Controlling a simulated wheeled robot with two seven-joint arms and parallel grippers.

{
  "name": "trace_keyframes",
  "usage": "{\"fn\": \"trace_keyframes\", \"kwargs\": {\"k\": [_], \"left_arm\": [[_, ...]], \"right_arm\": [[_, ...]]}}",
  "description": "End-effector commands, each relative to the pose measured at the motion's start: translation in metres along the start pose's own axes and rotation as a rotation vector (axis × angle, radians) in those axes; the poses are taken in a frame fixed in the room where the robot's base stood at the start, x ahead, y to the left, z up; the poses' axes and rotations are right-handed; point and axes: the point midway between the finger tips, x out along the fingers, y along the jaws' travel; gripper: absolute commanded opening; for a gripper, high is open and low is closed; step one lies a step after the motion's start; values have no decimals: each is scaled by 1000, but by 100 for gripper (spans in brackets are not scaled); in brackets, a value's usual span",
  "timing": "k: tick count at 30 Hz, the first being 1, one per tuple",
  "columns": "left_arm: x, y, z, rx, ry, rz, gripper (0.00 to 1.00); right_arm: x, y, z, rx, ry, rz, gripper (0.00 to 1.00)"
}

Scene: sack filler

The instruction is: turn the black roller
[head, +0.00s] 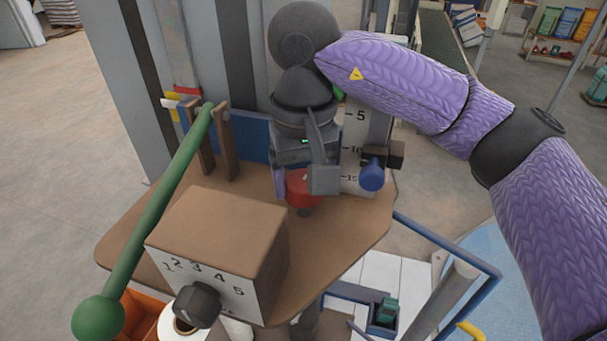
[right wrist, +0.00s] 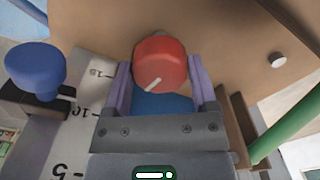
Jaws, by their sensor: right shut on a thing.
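A black ridged knob (head: 197,304) sits on the white numbered front of a brown box (head: 225,232); it is the only black turning part I can make out, and I cannot tell if it is the roller. My right gripper (head: 302,186) reaches down behind the box, away from that knob. It is shut on a red knob (head: 305,190). In the right wrist view the purple fingers (right wrist: 160,76) stand on both sides of the red knob (right wrist: 161,62), which has a white line on its face. My left gripper is not in view.
A green lever (head: 155,215) with a ball end slants along the left of the box. A blue knob (head: 371,175) on a dark block stands right of my right gripper, by a white scale (head: 353,135). A blue rail (head: 450,245) runs at the right.

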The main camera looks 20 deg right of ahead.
Motion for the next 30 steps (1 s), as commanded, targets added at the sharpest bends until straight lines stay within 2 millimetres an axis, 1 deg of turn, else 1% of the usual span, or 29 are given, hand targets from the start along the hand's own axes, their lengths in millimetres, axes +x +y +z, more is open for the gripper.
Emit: {"fn": "trace_keyframes", "kwargs": {"k": [2, 3, 6, 12, 14, 17, 18, 20, 21, 24, 27, 30], "left_arm": [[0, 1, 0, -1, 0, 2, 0], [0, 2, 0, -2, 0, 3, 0], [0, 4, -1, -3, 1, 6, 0], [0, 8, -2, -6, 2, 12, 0], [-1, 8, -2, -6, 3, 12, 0], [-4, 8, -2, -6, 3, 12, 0], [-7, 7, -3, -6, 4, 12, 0], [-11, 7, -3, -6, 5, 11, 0], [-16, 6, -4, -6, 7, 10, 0], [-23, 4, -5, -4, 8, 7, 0], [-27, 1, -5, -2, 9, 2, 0], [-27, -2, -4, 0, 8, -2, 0]], "right_arm": [[-2, 0, -1, 2, 7, -3, 15], [-2, 0, -1, 2, 7, -3, 82], [-2, 0, -1, 2, 5, -2, 100], [-2, 0, 0, 2, 3, -1, 100], [-6, 0, -1, 2, 4, -2, 100], [-27, 0, -1, 2, 7, -3, 100], [-40, 0, -1, 2, 7, -2, 100], [-56, 0, 0, 2, 8, -2, 100], [-68, 0, -1, 2, 9, -1, 100], [-89, 0, 0, 3, 7, -1, 100], [-99, 0, 0, 3, 6, -1, 100], [-102, 0, 0, 2, 4, -2, 100]]}}
